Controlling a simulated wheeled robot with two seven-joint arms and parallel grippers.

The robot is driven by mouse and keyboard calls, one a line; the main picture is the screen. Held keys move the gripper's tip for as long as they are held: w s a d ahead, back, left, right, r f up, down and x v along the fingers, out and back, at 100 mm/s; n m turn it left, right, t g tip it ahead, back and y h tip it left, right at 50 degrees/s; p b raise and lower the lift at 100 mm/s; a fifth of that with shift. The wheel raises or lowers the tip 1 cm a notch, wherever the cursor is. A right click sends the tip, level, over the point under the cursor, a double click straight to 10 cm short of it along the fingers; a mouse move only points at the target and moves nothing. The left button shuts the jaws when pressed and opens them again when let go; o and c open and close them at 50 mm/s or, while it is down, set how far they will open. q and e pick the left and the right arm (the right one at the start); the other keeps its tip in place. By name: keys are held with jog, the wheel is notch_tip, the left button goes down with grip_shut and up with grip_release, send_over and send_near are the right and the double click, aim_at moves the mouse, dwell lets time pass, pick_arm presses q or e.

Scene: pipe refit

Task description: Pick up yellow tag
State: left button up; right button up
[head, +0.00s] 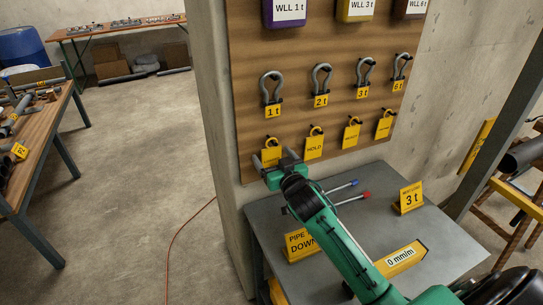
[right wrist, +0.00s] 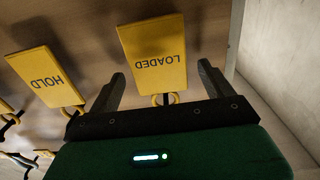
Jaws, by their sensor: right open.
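Several yellow tags hang from hooks in a row low on the brown wooden board. The leftmost tag (head: 271,156) reads LOADED in the right wrist view (right wrist: 155,55), where the picture is upside down. My right gripper (head: 274,163) is at this tag, with its open fingers on either side of it. The wrist view shows gaps between the tag and both fingers (right wrist: 160,82). The HOLD tag (head: 314,147) hangs beside it and also shows in the wrist view (right wrist: 46,76). My left gripper is in neither view.
Grey shackles (head: 272,88) with number tags hang above. The grey table (head: 340,213) below bears a PIPE DOWN sign (head: 300,244), a 3 t sign (head: 410,197), a 0 mm/m block (head: 399,258) and red- and blue-ended tools. A concrete pillar (head: 213,110) stands left of the board.

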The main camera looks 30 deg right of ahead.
jog(key=c, duration=1)
jog(key=shift+r, duration=0.1)
jog(key=shift+c, duration=0.2)
